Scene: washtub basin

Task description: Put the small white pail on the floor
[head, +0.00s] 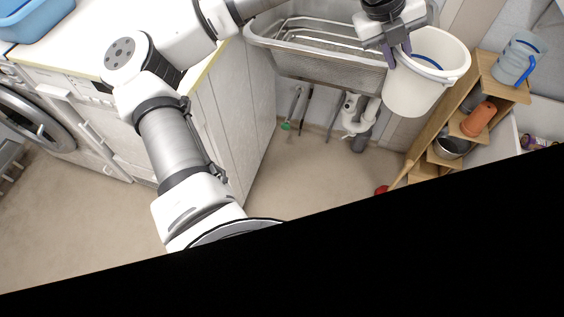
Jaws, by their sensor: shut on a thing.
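The small white pail (413,92) is at the upper right of the head view, held up in the air in front of the right end of the washtub basin. It is roughly upright with its mouth tilted toward the camera, and a blue curved thing shows inside it. My gripper (391,55) is shut on the pail's left rim. The fingertips are partly hidden at the rim. The bare beige floor (310,180) lies below, well apart from the pail.
The washtub basin (330,68) is behind and left of the pail, with pipes under it. A wooden shelf (489,80) holding a blue-handled clear jug (518,60), a terracotta pot (478,119) and a metal pot (452,146) stands right. A washing machine (35,118) and cabinets are left.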

